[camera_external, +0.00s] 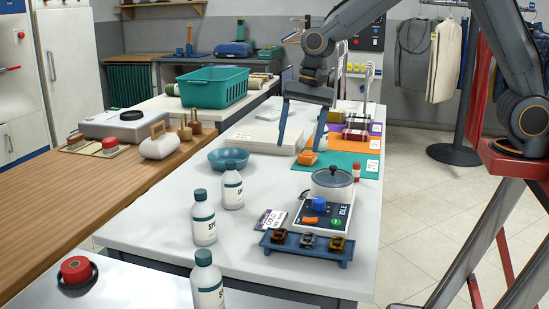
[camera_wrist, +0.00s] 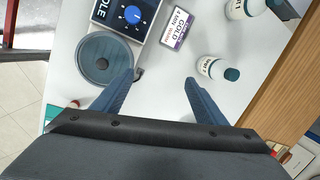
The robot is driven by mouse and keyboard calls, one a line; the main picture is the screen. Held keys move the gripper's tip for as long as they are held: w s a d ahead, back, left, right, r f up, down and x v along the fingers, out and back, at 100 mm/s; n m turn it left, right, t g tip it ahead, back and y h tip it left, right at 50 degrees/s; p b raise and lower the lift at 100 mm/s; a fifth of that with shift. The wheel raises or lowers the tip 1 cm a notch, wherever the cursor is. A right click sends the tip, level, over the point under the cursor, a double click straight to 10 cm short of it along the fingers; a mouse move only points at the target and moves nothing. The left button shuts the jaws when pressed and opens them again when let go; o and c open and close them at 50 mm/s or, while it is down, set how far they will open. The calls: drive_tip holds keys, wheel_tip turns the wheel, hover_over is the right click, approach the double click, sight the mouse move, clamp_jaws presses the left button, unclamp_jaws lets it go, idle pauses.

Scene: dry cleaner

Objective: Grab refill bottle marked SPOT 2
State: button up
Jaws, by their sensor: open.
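In the wrist view, one bottle (camera_wrist: 207,67) stands right of my gripper (camera_wrist: 159,78), and another (camera_wrist: 236,8) is at the top edge. My gripper (camera_external: 298,146) is open and empty, pointing down above the table, behind and right of the bottles and apart from them.
A lidded pot on a scale-like device (camera_external: 330,187) stands right of the bottles, with a blue tray (camera_external: 307,250) of small parts before it. A card (camera_external: 270,220) lies between. A blue bowl (camera_external: 228,158) is behind the bottles. A wooden counter (camera_external: 110,185) runs along the left.

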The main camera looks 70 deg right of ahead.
sight(227, 192)
drive_tip(key=w+a+f+m, duration=0.1)
drive_tip(key=w+m, duration=0.2)
drive_tip(key=w, duration=0.2)
drive_tip(key=w+a+f+m+y+p, duration=0.1)
drive_tip(key=w+a+m, duration=0.1)
drive_tip(key=w+m, duration=0.2)
drive_tip(key=w+a+f+m+t+p, duration=0.1)
drive_tip(key=w+a+m, duration=0.1)
drive_tip(key=w, duration=0.5)
drive_tip(key=shift+w+a+m, duration=0.1)
drive_tip(key=shift+a+m, duration=0.1)
drive_tip(key=shift+m, duration=0.7)
wheel_tip(227, 192, down, 5)
drive_tip(key=shift+w+r, duration=0.1)
drive_tip(key=shift+w, duration=0.05)
drive_tip(key=shift+a+p+x, duration=0.2)
drive_tip(key=shift+p+x, duration=0.55)
drive_tip(key=shift+x, duration=1.3)
drive_tip(key=shift+a+p+x, duration=0.15)
drive_tip(key=shift+p+x, duration=0.6)
drive_tip(key=shift+x, duration=1.25)
drive_tip(key=shift+y, duration=0.3)
drive_tip(key=shift+r, duration=0.15)
drive_tip(key=c, duration=1.3)
